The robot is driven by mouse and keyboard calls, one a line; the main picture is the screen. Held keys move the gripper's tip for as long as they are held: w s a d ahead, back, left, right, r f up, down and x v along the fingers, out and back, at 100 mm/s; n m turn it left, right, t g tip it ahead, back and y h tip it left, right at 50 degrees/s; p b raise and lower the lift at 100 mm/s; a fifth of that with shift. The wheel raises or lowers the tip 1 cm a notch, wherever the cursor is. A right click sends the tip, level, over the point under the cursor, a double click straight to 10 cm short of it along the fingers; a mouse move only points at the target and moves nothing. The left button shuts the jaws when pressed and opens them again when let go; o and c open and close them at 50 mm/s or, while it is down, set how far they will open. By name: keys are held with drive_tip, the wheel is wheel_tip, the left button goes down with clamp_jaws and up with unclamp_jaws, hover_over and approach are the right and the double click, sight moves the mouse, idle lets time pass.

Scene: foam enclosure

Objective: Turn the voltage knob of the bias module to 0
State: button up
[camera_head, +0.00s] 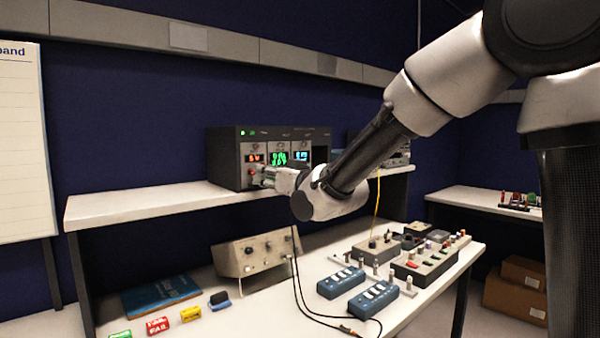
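A dark instrument rack (226,160) stands on the white upper shelf. Its front holds modules with a red display (254,158), a green display (278,157) and a blue display (300,156). I cannot read the module labels, so I cannot tell which one is the bias module. A small red knob or button (251,171) shows low on the left module. My gripper (264,177) is at the lower front of the rack, by the left and middle modules. It hides the lower panels and any knob there. I cannot tell whether it touches anything or whether its fingers are open.
The white shelf (130,204) runs under my forearm. The shelf's left part is clear.

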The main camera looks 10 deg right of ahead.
sight(252, 172)
drive_tip(key=w+d+x, duration=0.1)
drive_tip(key=x, duration=0.6)
drive_tip(key=shift+w+f+m+h, duration=0.15)
drive_tip(key=shift+f+m+h, duration=0.15)
drive_tip(key=shift+m, duration=0.1)
clamp_jaws()
